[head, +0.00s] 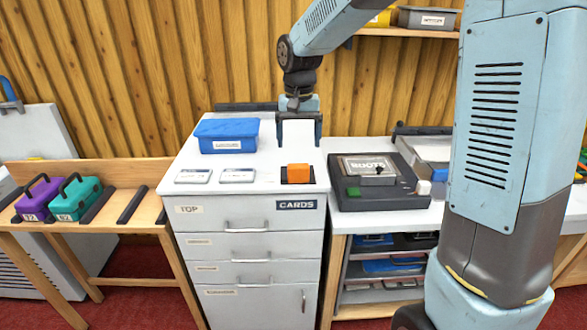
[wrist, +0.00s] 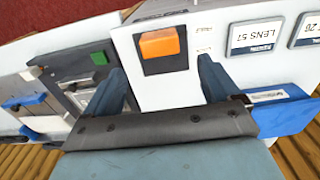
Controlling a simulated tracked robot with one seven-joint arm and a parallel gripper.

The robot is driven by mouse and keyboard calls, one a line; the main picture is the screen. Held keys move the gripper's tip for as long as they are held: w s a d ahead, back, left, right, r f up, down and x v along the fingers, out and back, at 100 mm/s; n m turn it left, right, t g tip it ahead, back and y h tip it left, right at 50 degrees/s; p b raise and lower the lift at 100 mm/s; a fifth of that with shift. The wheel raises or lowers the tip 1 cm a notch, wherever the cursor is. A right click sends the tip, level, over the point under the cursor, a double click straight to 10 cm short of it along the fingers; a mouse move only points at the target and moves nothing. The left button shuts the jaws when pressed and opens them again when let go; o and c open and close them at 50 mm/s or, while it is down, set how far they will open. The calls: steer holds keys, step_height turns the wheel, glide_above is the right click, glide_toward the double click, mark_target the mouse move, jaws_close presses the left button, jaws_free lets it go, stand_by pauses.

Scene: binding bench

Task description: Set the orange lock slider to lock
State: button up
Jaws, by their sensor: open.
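The orange lock slider (head: 298,172) is a block on a dark plate at the front right of the white cabinet top. In the wrist view the slider (wrist: 160,43) covers the upper part of the dark plate (wrist: 166,65), with bare plate below it. Small labels (wrist: 204,50) beside the plate are too small to read surely. My gripper (head: 298,141) is open and empty, fingers down, behind the slider and apart from it. In the wrist view the slider shows beyond and between the fingertips of my gripper (wrist: 160,70).
A blue bin (head: 226,135) and two cards (head: 193,176) (head: 238,175) lie left of the slider on the cabinet (head: 262,195). A dark device (head: 372,185) with a green button stands close on the right. Bare white top surrounds the slider's plate.

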mark_target(298, 165)
step_height(298, 165, down, 10)
steer(key=shift+r, duration=0.2)
stand_by(0.3)
